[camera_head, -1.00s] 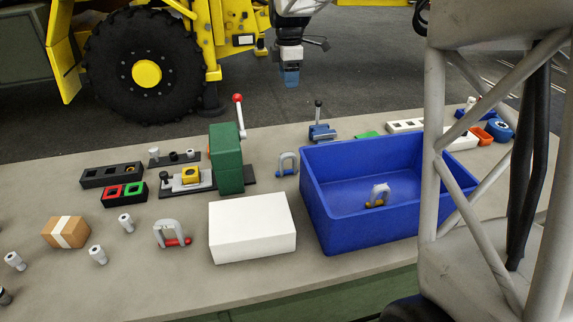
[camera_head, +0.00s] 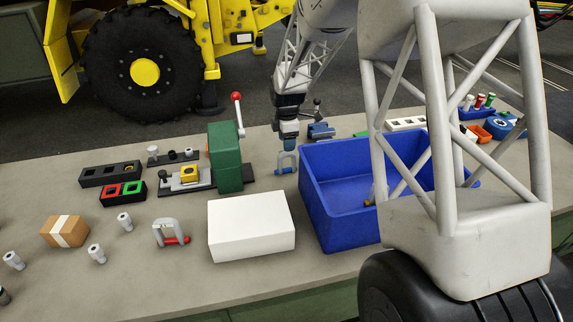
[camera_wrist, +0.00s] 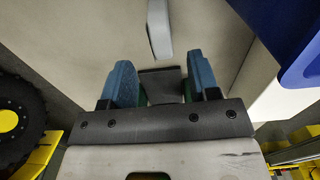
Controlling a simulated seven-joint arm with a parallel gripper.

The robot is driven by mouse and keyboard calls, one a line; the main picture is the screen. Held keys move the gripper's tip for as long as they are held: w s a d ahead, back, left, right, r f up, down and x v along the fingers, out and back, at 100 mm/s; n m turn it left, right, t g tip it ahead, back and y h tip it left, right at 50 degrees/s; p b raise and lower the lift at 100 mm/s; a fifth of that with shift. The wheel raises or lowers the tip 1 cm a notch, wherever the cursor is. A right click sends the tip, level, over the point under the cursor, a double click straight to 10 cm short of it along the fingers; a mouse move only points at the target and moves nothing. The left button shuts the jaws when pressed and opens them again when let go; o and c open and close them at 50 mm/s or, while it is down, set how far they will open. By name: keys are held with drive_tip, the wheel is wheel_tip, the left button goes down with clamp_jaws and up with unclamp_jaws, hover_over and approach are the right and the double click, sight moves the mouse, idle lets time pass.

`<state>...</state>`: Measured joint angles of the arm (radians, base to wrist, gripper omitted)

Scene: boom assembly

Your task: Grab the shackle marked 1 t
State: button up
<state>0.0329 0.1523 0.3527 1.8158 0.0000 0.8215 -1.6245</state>
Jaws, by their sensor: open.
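A grey shackle with a blue pin (camera_head: 287,163) stands upright on the table, between the green block and the blue bin. My gripper (camera_head: 289,143) is right above it, at or close to its top; contact cannot be told. In the wrist view my gripper (camera_wrist: 161,75) has its two blue fingers apart, with a light grey piece (camera_wrist: 159,28), probably this shackle, just beyond the gap. A shackle with a red pin (camera_head: 170,234) stands at the front, left of the white box. A shackle with an orange pin (camera_head: 370,199) in the bin is mostly hidden by my arm. No marking is legible.
The blue bin (camera_head: 311,193) is close on the right of my gripper, and the green block with a red-knobbed lever (camera_head: 225,157) is on the left. A blue clamp-like tool (camera_head: 321,131) lies behind. A white box (camera_head: 251,226) stands in front.

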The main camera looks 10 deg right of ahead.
sight(286, 169)
drive_tip(key=shift+f, duration=0.1)
drive_tip(key=shift+f, duration=1.25)
drive_tip(key=shift+s+a+f, duration=0.1)
drive_tip(key=shift+f, duration=2.55)
clamp_jaws()
